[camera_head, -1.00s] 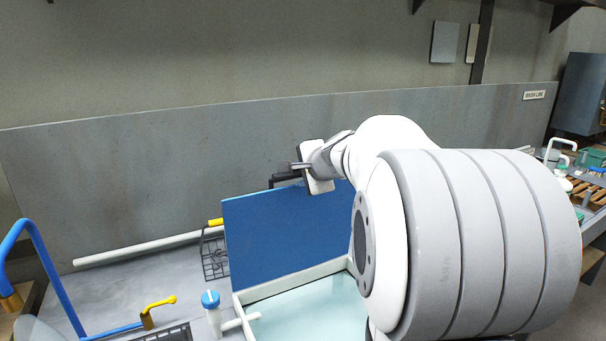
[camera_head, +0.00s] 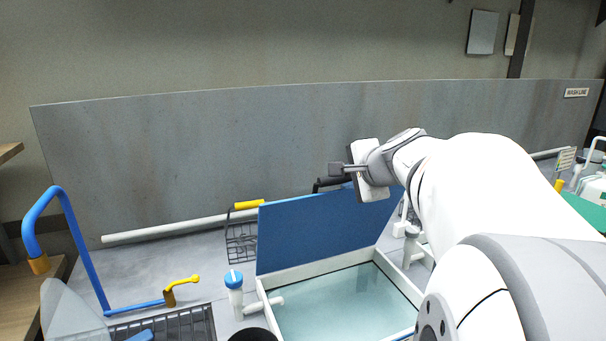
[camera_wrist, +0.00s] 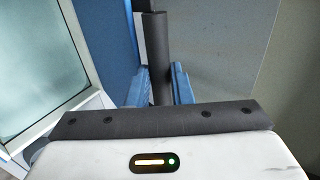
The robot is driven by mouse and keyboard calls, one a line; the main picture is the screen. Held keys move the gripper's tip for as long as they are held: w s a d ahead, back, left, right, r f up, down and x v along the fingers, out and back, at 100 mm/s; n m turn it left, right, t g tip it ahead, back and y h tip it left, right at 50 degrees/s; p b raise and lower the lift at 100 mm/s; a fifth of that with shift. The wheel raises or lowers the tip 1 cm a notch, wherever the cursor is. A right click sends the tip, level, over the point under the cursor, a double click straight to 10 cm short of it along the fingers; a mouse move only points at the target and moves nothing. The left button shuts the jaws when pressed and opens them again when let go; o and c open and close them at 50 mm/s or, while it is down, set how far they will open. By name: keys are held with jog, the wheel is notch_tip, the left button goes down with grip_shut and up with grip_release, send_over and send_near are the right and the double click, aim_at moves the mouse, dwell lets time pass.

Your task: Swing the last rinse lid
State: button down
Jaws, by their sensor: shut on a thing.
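The rinse lid (camera_head: 315,232) is a blue panel standing raised along the back edge of a white-rimmed basin (camera_head: 265,300) of pale clear water. A dark handle (camera_head: 328,184) shows at its top edge. My gripper (camera_head: 342,170) is at that top edge, shut on the handle. In the wrist view the dark handle bar (camera_wrist: 158,60) runs between the blue-padded fingers of my gripper (camera_wrist: 158,88). The blue lid also shows there (camera_wrist: 98,35), with the water (camera_wrist: 30,60) at left. My arm hides the basin's right part.
A grey splash panel (camera_head: 200,150) stands behind the lid. A white pipe (camera_head: 175,229), a wire basket (camera_head: 241,243) and a yellow grip (camera_head: 249,204) lie to the left. A blue-capped bottle-like fitting (camera_head: 234,290), yellow lever (camera_head: 182,287) and blue hoop (camera_head: 80,250) stand front left.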

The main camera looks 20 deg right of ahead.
jog(key=s+f+b, duration=0.4)
jog(key=s+b, duration=0.1)
jog(key=s, duration=0.2)
jog(key=shift+s+d+f+b, duration=0.15)
jog(key=shift+s+f+b, duration=0.05)
jog(key=shift+s+b, duration=0.15)
dwell(0.4)
